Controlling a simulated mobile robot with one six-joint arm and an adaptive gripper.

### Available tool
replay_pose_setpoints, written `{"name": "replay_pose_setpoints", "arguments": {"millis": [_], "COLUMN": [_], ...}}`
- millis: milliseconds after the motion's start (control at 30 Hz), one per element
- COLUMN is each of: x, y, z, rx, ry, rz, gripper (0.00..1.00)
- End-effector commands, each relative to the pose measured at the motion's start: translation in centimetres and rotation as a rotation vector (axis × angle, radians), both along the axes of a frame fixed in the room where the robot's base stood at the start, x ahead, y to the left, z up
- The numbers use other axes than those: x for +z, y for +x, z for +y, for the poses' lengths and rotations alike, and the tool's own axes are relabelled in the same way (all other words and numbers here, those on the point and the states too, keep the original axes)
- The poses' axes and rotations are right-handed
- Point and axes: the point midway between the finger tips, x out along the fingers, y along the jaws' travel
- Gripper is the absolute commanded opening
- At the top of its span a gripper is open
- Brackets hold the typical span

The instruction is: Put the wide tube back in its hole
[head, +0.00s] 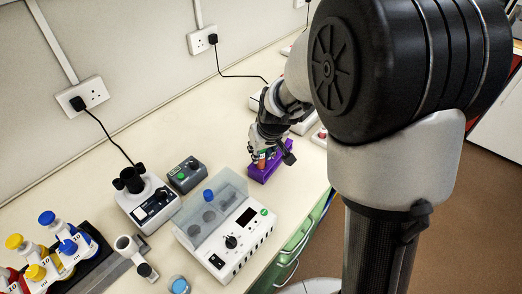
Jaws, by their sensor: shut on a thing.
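My gripper (267,153) is in the head view, just above a purple rack (266,174) near the front edge of the bench. It is shut on a small tube with an orange-red part (262,160), which I take for the wide tube. The tube's lower end is at the rack's top, and I cannot tell whether it is in a hole or above it. The rack's holes are too small and too covered to make out.
A white device (236,242) with a clear lid and a blue-capped tube (208,196) stands left of the rack. A grey box (187,174), a white mixer (146,203) and several capped bottles (47,218) are further left.

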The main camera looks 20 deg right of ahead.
Motion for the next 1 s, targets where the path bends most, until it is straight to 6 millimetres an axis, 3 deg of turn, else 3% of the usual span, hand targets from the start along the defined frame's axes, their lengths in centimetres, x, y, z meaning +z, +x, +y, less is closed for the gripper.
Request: {"name": "replay_pose_setpoints", "arguments": {"millis": [700, 733, 1000], "x": [-1.4, -1.4, -1.4], "y": [0.0, 0.0, 0.0], "z": [0.0, 0.0, 0.0], "rx": [0.0, 0.0, 0.0], "ry": [0.0, 0.0, 0.0], "rz": [0.0, 0.0, 0.0], "gripper": [0.0, 0.23, 0.41]}}
